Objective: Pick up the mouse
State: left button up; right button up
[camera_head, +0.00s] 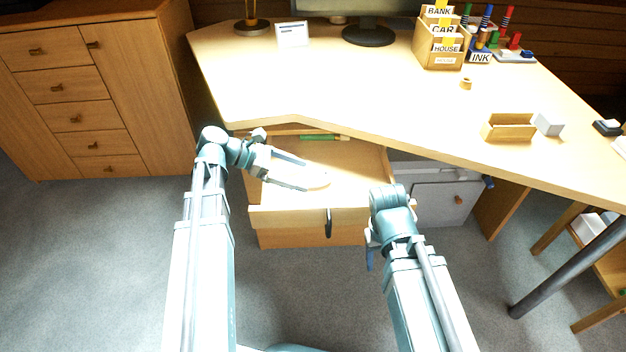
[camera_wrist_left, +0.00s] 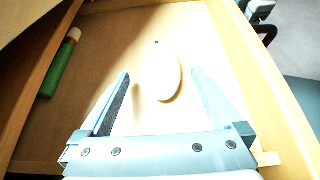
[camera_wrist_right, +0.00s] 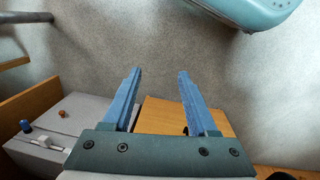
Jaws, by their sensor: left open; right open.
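The mouse (camera_wrist_left: 156,72) is a pale, cream oval lying on the floor of the open drawer (camera_head: 350,158). In the left wrist view it sits ahead of and between the fingers of my left gripper (camera_wrist_left: 158,92). In the head view the mouse (camera_head: 318,180) shows at the tips of my left gripper (camera_head: 308,182), partly hidden by it. My left gripper is open and reaches down into the drawer; I cannot tell whether a finger touches the mouse. My right gripper (camera_wrist_right: 158,88) is open and empty, pointing down outside the drawer's right front.
A green cylinder (camera_wrist_left: 56,68) lies along the drawer's back, also visible in the head view (camera_head: 318,137). The drawer walls (camera_wrist_left: 262,80) stand close around my left gripper. The desk top (camera_head: 300,80) overhangs the drawer's back. A grey cabinet (camera_head: 440,200) stands right of the drawer.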

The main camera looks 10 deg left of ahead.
aim_at(305, 173)
pick_arm(q)
jog(key=shift+b+x, duration=0.35)
jog(key=shift+x, duration=0.55)
jog(key=shift+w+d+f, duration=0.1)
jog(key=shift+d+f, duration=0.05)
jog(key=shift+d, duration=0.15)
jog(key=c, duration=1.4)
notch_tip(305, 173, up, 10)
jog(key=p, duration=1)
